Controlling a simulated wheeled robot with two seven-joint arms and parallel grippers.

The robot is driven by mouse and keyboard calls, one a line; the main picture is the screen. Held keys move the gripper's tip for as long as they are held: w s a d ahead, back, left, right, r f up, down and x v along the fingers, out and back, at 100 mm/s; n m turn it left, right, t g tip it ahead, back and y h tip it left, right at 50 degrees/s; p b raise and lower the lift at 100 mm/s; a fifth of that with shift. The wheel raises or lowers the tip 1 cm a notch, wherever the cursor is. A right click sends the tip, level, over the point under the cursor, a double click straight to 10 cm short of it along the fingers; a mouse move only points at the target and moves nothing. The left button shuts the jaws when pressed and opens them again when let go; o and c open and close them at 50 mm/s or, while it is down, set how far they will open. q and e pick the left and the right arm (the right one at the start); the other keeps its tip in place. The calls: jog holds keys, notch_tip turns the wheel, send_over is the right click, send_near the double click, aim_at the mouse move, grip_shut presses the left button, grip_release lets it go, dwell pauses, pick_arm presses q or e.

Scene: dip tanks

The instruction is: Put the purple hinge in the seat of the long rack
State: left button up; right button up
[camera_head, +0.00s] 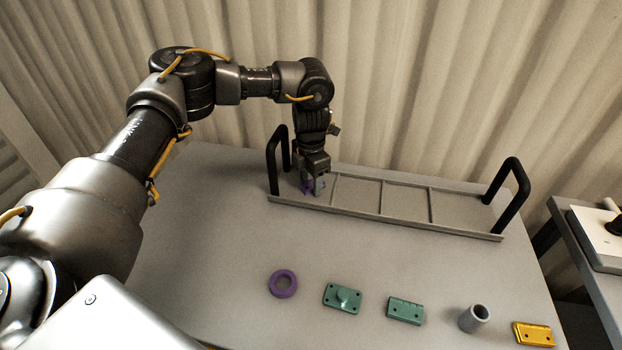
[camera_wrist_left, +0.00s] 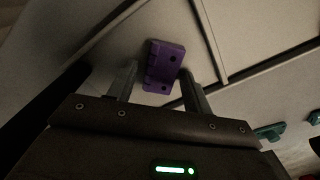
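The long rack (camera_head: 405,202) is a shallow grey tray with thin dividers and a black handle at each end. My left gripper (camera_head: 314,186) points down over its leftmost compartment. The purple hinge (camera_head: 307,188) shows small and partly hidden at the fingers. In the left wrist view the purple hinge (camera_wrist_left: 164,66) lies between the fingertips of my left gripper (camera_wrist_left: 159,72), slightly turned to them. A gap shows on its left side, so the fingers look open around it. It appears to lie on the rack floor; exact contact is hard to tell. My right gripper is not in view.
Along the table front lie a purple ring (camera_head: 283,283), a green plate with a knob (camera_head: 343,297), a green hinge (camera_head: 405,310), a grey tube (camera_head: 474,318) and a yellow hinge (camera_head: 533,333). The rack's left handle (camera_head: 276,160) stands close beside my gripper. The other rack compartments are empty.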

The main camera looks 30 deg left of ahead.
aim_at(311, 184)
pick_arm(q)
jog(key=shift+o, duration=0.3)
jog(key=shift+r, duration=0.15)
notch_tip(311, 184, up, 12)
jog(key=shift+p, duration=0.3)
dwell(0.4)
